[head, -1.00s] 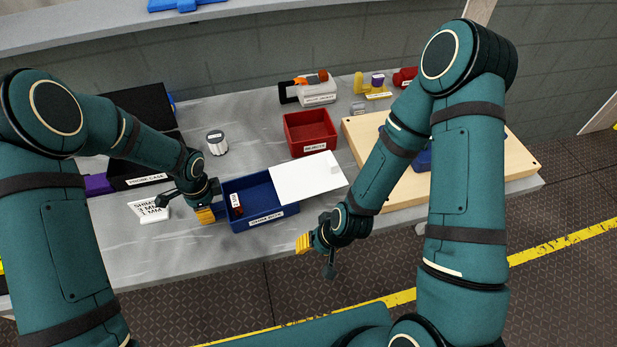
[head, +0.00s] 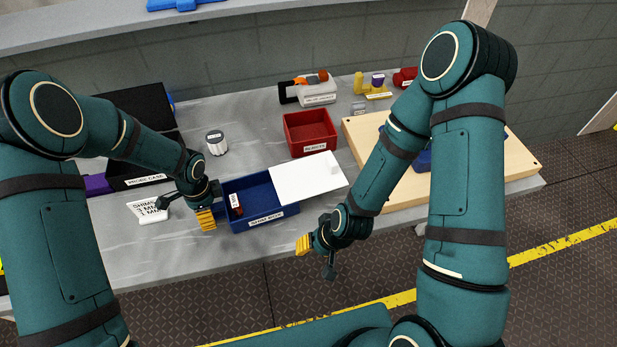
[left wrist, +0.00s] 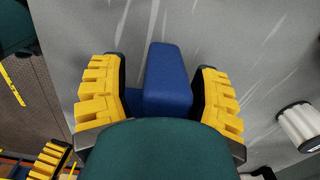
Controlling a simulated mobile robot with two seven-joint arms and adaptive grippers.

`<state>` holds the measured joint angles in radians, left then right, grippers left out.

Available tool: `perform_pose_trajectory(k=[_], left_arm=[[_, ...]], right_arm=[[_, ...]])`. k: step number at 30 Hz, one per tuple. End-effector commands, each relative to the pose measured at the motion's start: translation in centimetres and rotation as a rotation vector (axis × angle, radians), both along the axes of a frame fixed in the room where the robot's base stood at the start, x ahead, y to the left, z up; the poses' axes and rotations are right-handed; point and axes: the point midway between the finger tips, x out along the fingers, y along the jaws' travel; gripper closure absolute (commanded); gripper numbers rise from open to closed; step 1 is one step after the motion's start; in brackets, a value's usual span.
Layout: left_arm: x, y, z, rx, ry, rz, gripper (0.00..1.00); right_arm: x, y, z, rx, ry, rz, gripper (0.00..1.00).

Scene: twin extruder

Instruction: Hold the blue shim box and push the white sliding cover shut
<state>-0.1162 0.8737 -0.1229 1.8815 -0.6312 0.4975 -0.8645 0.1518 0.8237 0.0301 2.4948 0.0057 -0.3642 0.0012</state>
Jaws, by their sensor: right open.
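The blue shim box (head: 262,222) sits on the grey bench, its left part uncovered with a small dark red labelled item (head: 236,204) inside. The white sliding cover (head: 306,178) lies over the box's right end and sticks out well past it. My left gripper (head: 206,219) is at the box's left end. In the left wrist view its yellow fingers lie on both sides of a blue block (left wrist: 168,80) of the box and appear closed on it. My right gripper (head: 304,244) is open and empty, in front of the bench edge, below and apart from the cover.
A red bin (head: 309,146) stands behind the cover. A wooden board (head: 492,170) lies to the right, partly behind my right arm. A silver cylinder (head: 216,143), a white shims sign (head: 149,211) and a dark probe case (head: 140,172) stand left and behind.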

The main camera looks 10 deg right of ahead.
Motion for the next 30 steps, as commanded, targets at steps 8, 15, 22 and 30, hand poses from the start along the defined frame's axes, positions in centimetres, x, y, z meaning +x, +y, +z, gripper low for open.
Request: perform_pose_trajectory(k=[8, 15, 22, 30], left_arm=[[0.1, 0.1, 0.2, 0.001, -0.004, 0.002, 0.34], [0.3, 0.1, 2.3, 0.001, -0.009, 0.003, 0.34], [0.3, -0.1, 7.1, 0.0, -0.01, 0.002, 0.34], [0.3, -0.3, 11.2, 0.0, -0.007, 0.001, 0.34]], right_arm=[[0.0, 0.0, 0.0, 0.0, 0.0, 0.0, 0.56], [0.0, 0.0, 0.0, 0.0, 0.0, 0.0, 0.56], [0.0, 0.0, 0.0, 0.0, 0.0, 0.0, 0.56], [0.0, 0.0, 0.0, 0.0, 0.0, 0.0, 0.56]])
